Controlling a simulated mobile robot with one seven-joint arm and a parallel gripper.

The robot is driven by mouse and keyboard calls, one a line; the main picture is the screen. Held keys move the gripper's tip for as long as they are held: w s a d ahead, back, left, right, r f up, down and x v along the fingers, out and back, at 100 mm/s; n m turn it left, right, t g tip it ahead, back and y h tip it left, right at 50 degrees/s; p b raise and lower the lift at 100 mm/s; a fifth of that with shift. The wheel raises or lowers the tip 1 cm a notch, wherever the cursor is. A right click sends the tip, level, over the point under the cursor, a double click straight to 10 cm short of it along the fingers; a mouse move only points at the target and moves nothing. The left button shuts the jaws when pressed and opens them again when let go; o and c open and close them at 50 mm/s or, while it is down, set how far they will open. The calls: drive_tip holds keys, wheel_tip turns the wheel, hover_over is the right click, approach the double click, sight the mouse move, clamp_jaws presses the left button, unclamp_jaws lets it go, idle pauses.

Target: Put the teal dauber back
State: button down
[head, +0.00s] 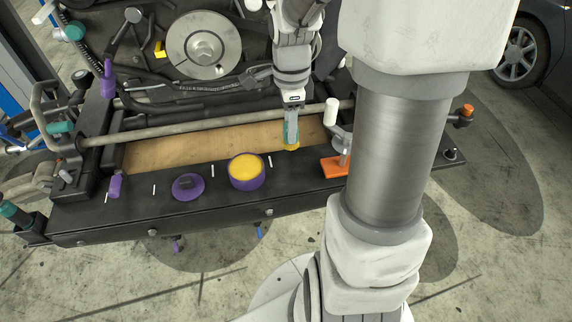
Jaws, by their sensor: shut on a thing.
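The teal dauber (291,132) hangs upright under my gripper (292,117), which is shut on it. Its lower end is yellow and shows over the front edge of the brown strip, to the right of the purple pot. Whether that end touches the surface is hard to tell. The round purple pot (261,181) is open and holds yellow paste (245,168). Its purple lid (188,187) lies flat to the left of the pot. An orange block (334,168) sits right of the dauber, partly hidden behind my arm.
The dark bench ledge (130,218) carries the pot, lid and small white marks. A long rail (180,130) runs behind the brown strip (160,156). The engine with its round pulley (203,48) rises at the back. A white cylinder (331,112) stands near the orange block.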

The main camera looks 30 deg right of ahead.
drive_tip(key=shift+s, duration=0.1)
drive_tip(key=shift+f, duration=0.35)
wheel_tip(320, 180, down, 9)
drive_tip(key=shift+r, duration=0.1)
idle(0.4)
drive_tip(key=shift+f+b, duration=0.3)
drive_tip(key=c, duration=0.5)
unclamp_jaws()
drive_tip(key=shift+r+p, duration=0.15)
drive_tip(key=shift+p, duration=0.2)
